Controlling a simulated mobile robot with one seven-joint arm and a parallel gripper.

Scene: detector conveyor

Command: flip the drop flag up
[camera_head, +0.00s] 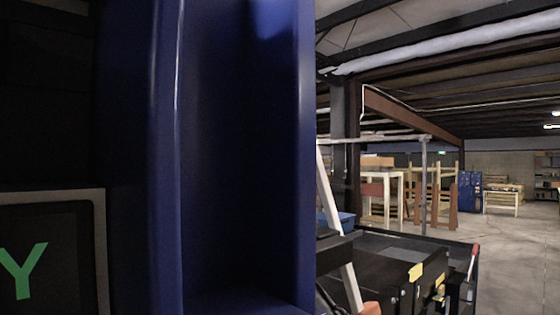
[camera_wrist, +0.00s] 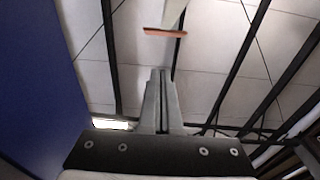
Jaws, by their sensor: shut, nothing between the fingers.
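My gripper (camera_wrist: 160,72) points up toward the ceiling in the wrist view, its two fingers closed together and empty. Just beyond the fingertips is a thin orange-red bar (camera_wrist: 165,32) with a pale strip (camera_wrist: 174,12) rising from it. It may be the drop flag, but I cannot tell for sure. A gap shows between it and the fingertips. In the head view a slanted white bar (camera_head: 338,228) stands right of the blue housing, with an orange piece (camera_head: 371,309) near its lower end. My gripper cannot be made out there.
A large blue housing (camera_head: 240,160) fills the left of the head view, with a screen (camera_head: 60,255) showing a green Y. A dark box (camera_head: 405,262) with a yellow tag and a red-tipped lever (camera_head: 474,252) stands at lower right. Open floor lies beyond.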

